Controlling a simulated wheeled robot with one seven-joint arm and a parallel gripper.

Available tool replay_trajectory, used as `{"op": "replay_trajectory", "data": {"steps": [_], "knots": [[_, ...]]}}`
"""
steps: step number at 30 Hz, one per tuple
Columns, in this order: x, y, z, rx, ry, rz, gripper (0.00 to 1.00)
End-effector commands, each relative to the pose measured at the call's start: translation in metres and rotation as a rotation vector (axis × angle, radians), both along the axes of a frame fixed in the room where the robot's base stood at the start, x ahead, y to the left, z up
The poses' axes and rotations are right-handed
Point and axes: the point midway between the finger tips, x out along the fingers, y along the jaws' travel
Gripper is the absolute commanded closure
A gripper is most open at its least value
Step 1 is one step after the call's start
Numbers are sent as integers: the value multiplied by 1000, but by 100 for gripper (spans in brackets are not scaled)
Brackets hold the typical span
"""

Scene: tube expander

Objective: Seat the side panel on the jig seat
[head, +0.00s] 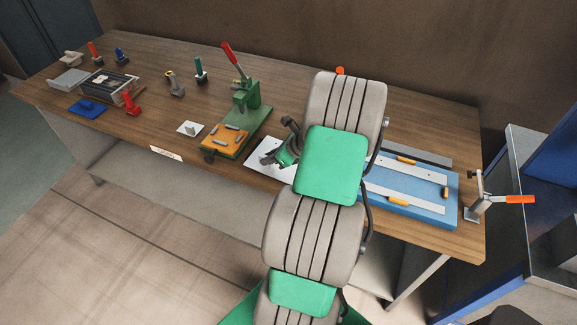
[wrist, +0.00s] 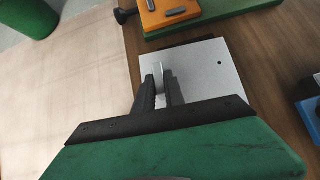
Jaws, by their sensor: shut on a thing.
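The side panel appears to be a light grey flat plate with a small dark hole (wrist: 205,75). In the head view its left part (head: 262,160) shows near the table's front edge, and my arm hides the rest. My gripper (wrist: 160,82) is shut on a thin upright tab on the plate. The plate lies roughly flat; I cannot tell if it touches the table. The jig seat is probably the blue board with orange blocks and pale strips (head: 422,219), right of my arm. My arm hides its left part; its corner shows in the wrist view (wrist: 309,108).
A green press with a red lever (head: 246,97) and an orange plate (head: 224,139) stands left of the panel. A clamp with an orange handle (head: 479,205) stands at the board's right. Several tools and trays fill the table's left end (head: 45,83).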

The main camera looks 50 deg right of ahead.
Motion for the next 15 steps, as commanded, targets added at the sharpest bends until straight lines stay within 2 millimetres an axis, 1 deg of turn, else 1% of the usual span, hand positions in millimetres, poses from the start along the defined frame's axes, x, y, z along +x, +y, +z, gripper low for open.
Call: {"op": "replay_trajectory", "data": {"steps": [1,15], "knots": [[0,-1,8,-2,-2,1,100],[0,0,34,-2,-2,1,100]]}}
